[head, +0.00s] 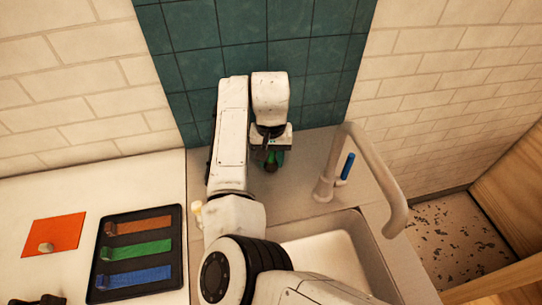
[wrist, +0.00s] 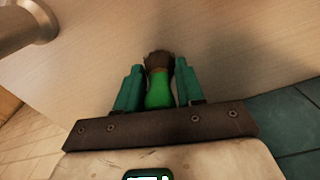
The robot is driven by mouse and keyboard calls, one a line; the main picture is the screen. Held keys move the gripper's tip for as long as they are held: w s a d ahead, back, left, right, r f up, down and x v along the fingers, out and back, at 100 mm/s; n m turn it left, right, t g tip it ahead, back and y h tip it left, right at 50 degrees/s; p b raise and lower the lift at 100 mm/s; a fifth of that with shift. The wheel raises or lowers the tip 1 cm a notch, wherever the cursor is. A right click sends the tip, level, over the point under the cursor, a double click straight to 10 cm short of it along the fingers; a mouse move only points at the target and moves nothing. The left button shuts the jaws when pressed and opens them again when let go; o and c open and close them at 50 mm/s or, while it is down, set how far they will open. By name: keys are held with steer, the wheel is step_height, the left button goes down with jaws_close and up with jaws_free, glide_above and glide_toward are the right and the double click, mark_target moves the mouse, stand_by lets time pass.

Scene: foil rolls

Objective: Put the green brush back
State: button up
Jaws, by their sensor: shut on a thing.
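My gripper (head: 271,150) is over the counter behind the sink, in front of the teal tiles. In the wrist view my gripper (wrist: 158,78) has its two teal fingers on either side of the green brush (wrist: 159,94) and is shut on it. The brush has a green body and a dark brown end pointing away from the palm. In the head view only a small part of the green brush (head: 279,158) shows under the gripper. Whether its end touches the counter I cannot tell.
A grey faucet (head: 325,185) and an upright blue brush-like thing (head: 347,167) stand right of my gripper. The white sink (head: 325,250) is in front. At left are a black tray (head: 178,215) with brown, green and blue strips, and an orange mat (head: 65,232).

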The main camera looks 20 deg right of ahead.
steer(key=shift+f, duration=0.45)
stand_by(0.5)
steer(key=o, duration=1.1)
steer(key=shift+o, duration=0.4)
steer(key=o, duration=0.4)
steer(key=shift+r+p, duration=3.95)
steer(key=shift+r, duration=0.55)
